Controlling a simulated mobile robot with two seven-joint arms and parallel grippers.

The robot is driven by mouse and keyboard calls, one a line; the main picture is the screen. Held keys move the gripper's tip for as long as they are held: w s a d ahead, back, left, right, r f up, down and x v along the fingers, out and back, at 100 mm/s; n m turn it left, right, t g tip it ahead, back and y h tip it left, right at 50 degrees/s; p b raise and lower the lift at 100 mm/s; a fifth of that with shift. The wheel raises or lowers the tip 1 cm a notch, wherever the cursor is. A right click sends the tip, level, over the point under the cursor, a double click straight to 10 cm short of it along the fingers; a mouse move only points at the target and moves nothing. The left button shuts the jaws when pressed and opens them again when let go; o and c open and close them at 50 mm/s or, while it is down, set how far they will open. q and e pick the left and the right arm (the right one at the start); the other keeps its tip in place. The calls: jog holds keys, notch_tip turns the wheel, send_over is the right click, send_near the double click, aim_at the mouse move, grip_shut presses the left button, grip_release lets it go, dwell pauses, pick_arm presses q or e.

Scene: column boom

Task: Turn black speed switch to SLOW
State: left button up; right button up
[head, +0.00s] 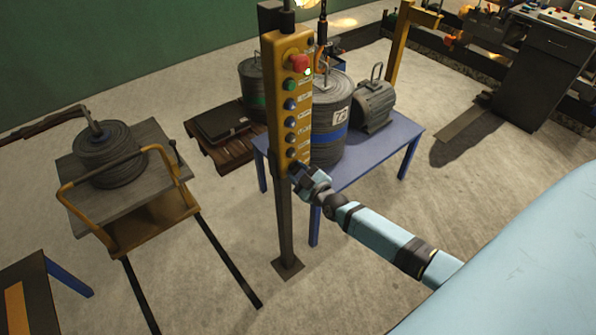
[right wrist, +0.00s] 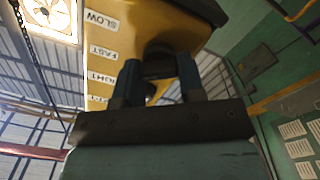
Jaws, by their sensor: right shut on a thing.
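My right gripper (head: 297,170) is at the box's lower end and covers that part in the head view. In the right wrist view the fingers of my right gripper (right wrist: 160,80) are shut on the black speed switch (right wrist: 158,62), one on each side. The SLOW label (right wrist: 102,20) and the FAST label (right wrist: 101,50) show on the yellow face beside it. I cannot tell which label the switch points to. My left gripper is not in view.
A dark post (head: 286,225) stands below the box. Just behind is a blue table (head: 385,155) with a large cable drum (head: 328,115) and a grey motor (head: 373,108). A trolley (head: 150,212) with a coil stands to the left.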

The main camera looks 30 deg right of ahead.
jog(key=m, duration=0.5)
jog(key=shift+d, duration=0.1)
jog(key=shift+m+b, duration=0.3)
jog(key=shift+m, duration=2.2)
jog(key=o, duration=0.9)
jog(key=shift+o, duration=0.2)
jog(key=shift+s, duration=0.15)
jog(key=s+d+b, duration=0.1)
jog(key=s, duration=1.2)
jog(key=shift+s, duration=0.3)
jog(key=shift+d, duration=0.1)
